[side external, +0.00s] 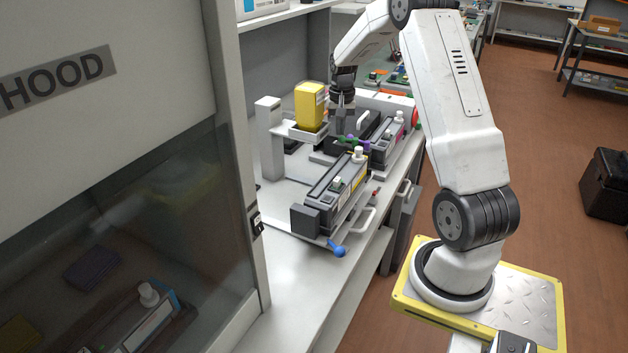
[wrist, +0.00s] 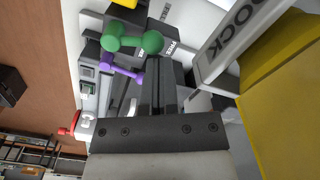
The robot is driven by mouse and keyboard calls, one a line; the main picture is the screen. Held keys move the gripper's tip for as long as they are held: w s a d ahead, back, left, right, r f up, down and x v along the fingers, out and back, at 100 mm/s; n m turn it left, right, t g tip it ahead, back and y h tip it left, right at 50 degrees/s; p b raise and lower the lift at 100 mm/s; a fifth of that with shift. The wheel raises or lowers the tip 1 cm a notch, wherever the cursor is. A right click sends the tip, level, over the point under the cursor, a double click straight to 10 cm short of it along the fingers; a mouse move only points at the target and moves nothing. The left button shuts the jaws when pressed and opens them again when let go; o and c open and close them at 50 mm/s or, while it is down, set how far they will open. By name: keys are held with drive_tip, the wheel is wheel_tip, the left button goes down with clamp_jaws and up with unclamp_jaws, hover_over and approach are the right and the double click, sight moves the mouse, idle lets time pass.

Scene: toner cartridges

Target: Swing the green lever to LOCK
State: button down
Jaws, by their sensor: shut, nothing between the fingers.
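The green lever (wrist: 132,42) has rounded knobs and shows near the top of the wrist view. It lies just left of the tips of my gripper (wrist: 160,65); I cannot tell whether they touch. A plate reading FREE (wrist: 170,48) is beside the fingertips. In the side view my gripper (side external: 342,112) points down, shut and empty, above the dark fixture behind the front cartridge. The green lever (side external: 340,138) is only a small patch there, mostly hidden. LOCK lettering for this lever is not clearly visible.
A purple lever (wrist: 120,66) lies close beside the green one. A yellow block (side external: 309,106) stands left of my gripper. A grey sign ending in OCK (wrist: 236,30) is near. A cartridge unit (side external: 332,190) with a blue knob (side external: 337,249) stands in front. Bench is clear at front left.

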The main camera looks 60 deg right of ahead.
drive_tip(key=shift+s+a, duration=0.25)
drive_tip(key=shift+a, duration=0.85)
idle(1.3)
drive_tip(key=shift+s+a, duration=0.4)
drive_tip(key=shift+a, duration=0.2)
idle(0.8)
drive_tip(key=shift+s+a, duration=0.45)
drive_tip(key=shift+s, duration=0.1)
idle(1.0)
drive_tip(key=shift+r, duration=0.1)
wheel_tip(320, 180, up, 7)
idle(1.1)
drive_tip(key=w+a+f+n+t, duration=0.1)
drive_tip(key=a+f+n, duration=0.15)
drive_tip(key=a, duration=0.65)
drive_tip(key=a+f+n, duration=0.2)
drive_tip(key=a+n, duration=0.2)
drive_tip(key=a, duration=0.5)
drive_tip(key=s+a+f+n, duration=0.2)
drive_tip(key=s+a, duration=0.1)
drive_tip(key=a, duration=0.3)
drive_tip(key=s+a+f+n+t, duration=0.1)
drive_tip(key=s+a+f+n, duration=0.1)
drive_tip(key=a, duration=0.5)
drive_tip(key=shift+s+a+n+t, duration=0.25)
drive_tip(key=shift+s+n+t, duration=0.05)
drive_tip(key=shift+s+n, duration=0.45)
